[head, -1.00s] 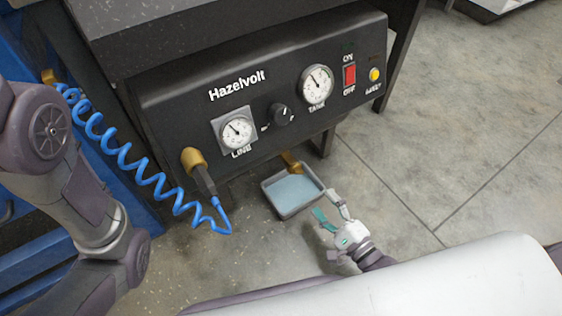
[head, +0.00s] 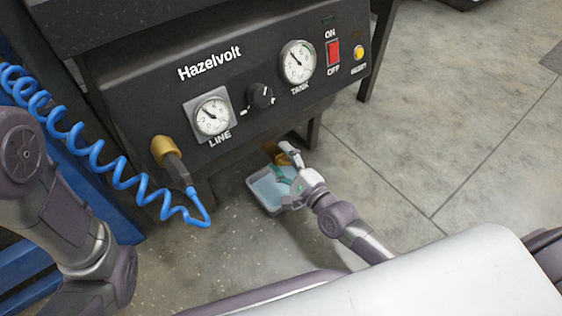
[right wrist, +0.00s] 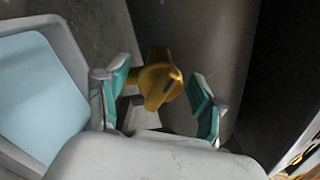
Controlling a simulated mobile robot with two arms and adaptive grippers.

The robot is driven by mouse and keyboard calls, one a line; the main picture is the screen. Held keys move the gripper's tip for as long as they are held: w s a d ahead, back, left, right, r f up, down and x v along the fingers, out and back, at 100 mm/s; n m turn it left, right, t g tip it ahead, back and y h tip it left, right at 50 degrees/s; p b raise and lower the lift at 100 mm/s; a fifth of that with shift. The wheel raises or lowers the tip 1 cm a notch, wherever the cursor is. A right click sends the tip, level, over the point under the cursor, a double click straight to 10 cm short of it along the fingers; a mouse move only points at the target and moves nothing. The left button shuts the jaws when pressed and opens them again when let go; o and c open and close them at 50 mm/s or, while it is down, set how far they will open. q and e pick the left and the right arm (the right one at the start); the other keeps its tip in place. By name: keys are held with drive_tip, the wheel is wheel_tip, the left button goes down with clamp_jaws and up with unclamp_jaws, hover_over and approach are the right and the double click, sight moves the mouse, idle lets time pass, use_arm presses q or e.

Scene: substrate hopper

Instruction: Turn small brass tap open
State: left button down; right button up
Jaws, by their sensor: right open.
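The small brass tap (head: 270,149) shows under the right part of the black panel, partly hidden by my right gripper (head: 284,162). In the right wrist view the yellow-brass tap (right wrist: 156,84) shows between the two teal-padded fingers of my right gripper (right wrist: 158,80). The fingers are spread with a gap on each side of the tap, and I see no contact. How deep the tap sits between them is hard to tell. My left arm shows at the left of the head view, but its gripper is out of view.
The Hazelvolt panel (head: 240,90) overhangs, with gauges, a knob and a red switch. A coiled blue hose (head: 120,178) hangs left.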

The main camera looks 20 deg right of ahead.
drive_tip(key=shift+w, duration=0.1)
drive_tip(key=c, duration=1.2)
drive_tip(key=shift+o, duration=0.2)
drive_tip(key=shift+r+n+p, duration=0.15)
drive_tip(key=shift+n+p, duration=0.85)
drive_tip(key=shift+p, duration=0.2)
drive_tip(key=shift+n+p, duration=0.75)
drive_tip(key=shift+n, duration=0.05)
drive_tip(key=n+p, duration=0.2)
drive_tip(key=shift+n, duration=0.4)
drive_tip(key=shift+n+p, duration=0.65)
drive_tip(key=shift+n, duration=0.15)
drive_tip(key=shift+f, duration=0.2)
drive_tip(key=o, duration=1.2)
drive_tip(key=shift+c, duration=0.2)
